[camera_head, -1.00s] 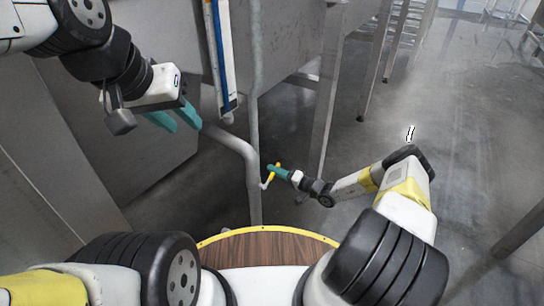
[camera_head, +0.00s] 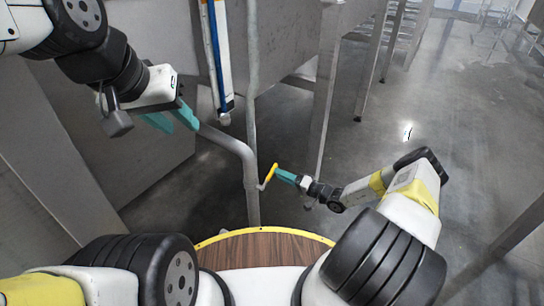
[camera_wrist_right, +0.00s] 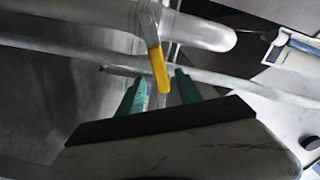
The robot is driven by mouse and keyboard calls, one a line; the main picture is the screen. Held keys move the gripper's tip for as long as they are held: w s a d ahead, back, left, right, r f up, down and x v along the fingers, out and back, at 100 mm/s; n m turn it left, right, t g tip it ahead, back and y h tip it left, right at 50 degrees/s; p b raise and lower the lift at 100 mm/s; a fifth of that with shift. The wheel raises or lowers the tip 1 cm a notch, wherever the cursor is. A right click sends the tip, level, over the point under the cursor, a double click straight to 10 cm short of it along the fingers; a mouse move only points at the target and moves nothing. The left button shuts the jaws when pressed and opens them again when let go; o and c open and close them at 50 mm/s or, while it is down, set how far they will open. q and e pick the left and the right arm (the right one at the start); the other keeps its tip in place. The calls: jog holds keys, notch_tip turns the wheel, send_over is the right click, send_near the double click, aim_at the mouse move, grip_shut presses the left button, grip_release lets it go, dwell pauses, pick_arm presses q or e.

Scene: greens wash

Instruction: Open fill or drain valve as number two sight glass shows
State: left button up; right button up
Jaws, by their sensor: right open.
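The sight glass (camera_head: 220,65) is an upright panel with a blue strip in a pale frame, on the steel tank at the upper middle. I cannot read its level or any number on it. A yellow valve handle (camera_head: 268,176) stands tilted by the grey pipe. My right gripper (camera_head: 284,176) is just right of the handle. In the right wrist view the yellow handle (camera_wrist_right: 158,69) shows between and beyond the two parted teal fingers (camera_wrist_right: 160,90). My left gripper (camera_head: 173,118) is empty in front of the tank, its teal fingers apart.
A grey pipe (camera_head: 252,100) runs down beside the sight glass, and a bent pipe (camera_head: 228,140) joins it. Steel legs (camera_head: 325,105) stand behind my right arm. A round wooden top with a yellow rim (camera_head: 265,232) is below. Open floor (camera_head: 440,110) lies to the right.

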jog(key=shift+v, duration=1.6)
jog(key=s+a+r+n+g+h, duration=0.1)
jog(key=s+r+n+g+h, duration=0.3)
jog(key=r, duration=1.1)
jog(key=s+a+r+n+g+h, duration=0.2)
jog(key=s+r+g, duration=0.4)
jog(key=r, duration=0.8)
jog(key=s+d+r+m+t+h, duration=0.1)
jog(key=s+d+r+t+h, duration=0.1)
jog(key=s+r, duration=0.7)
jog(key=s+d+r+m+t+h, duration=0.2)
jog(key=s+d+r+t+h, duration=0.1)
jog(key=s+r, duration=0.7)
jog(key=shift+s+d+t+h, duration=0.15)
jog(key=shift+s+t+h, duration=0.15)
jog(key=shift+s+h, duration=0.6)
